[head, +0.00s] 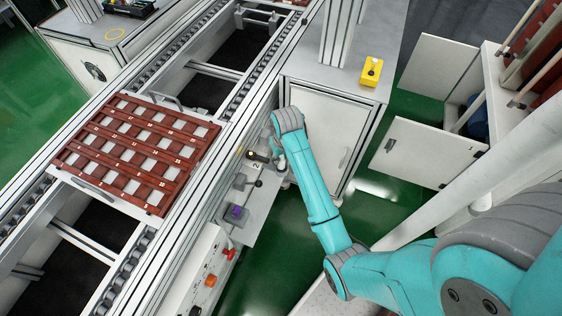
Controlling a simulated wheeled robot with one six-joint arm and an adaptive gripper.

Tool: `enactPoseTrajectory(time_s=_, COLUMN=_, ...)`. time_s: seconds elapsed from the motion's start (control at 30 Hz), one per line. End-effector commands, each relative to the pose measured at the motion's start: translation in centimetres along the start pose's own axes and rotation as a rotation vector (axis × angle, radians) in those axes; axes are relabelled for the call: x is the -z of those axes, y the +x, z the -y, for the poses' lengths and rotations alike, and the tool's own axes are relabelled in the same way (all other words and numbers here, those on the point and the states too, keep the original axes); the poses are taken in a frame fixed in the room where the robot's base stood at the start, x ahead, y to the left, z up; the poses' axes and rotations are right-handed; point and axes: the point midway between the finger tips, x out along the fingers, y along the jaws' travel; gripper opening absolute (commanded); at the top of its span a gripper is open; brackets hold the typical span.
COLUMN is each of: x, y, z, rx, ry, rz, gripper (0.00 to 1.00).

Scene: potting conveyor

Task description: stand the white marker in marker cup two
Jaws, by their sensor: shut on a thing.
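My gripper (279,158) is at the end of the teal arm, low over the right edge of a narrow grey side shelf (262,200) beside the conveyor. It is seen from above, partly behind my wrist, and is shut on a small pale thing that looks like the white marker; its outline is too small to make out. A label "2" (255,166) shows on the shelf just left of my gripper. A dark holder with a yellow end (258,156) lies by that label. I cannot tell surely which fitting is marker cup two.
A dark red numbered tray (119,150) sits on the conveyor at left. A purple-topped block (236,213) and a control panel with red (229,254) and orange (210,280) knobs are nearer. A yellow button box (371,70) stands on the far cabinet. Green floor lies right.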

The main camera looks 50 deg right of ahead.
Motion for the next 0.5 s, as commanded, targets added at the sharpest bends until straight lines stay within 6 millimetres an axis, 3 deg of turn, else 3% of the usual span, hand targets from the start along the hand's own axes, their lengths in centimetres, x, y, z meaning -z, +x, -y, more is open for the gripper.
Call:
enactPoseTrajectory(time_s=0.23, x=-0.6, y=3.1, z=0.0, rx=0.0, ry=0.0, rz=0.003, gripper=0.0)
enactPoseTrajectory(time_s=0.5, x=-0.5, y=3.3, z=0.0, rx=0.0, ry=0.0, rz=0.0, gripper=0.0)
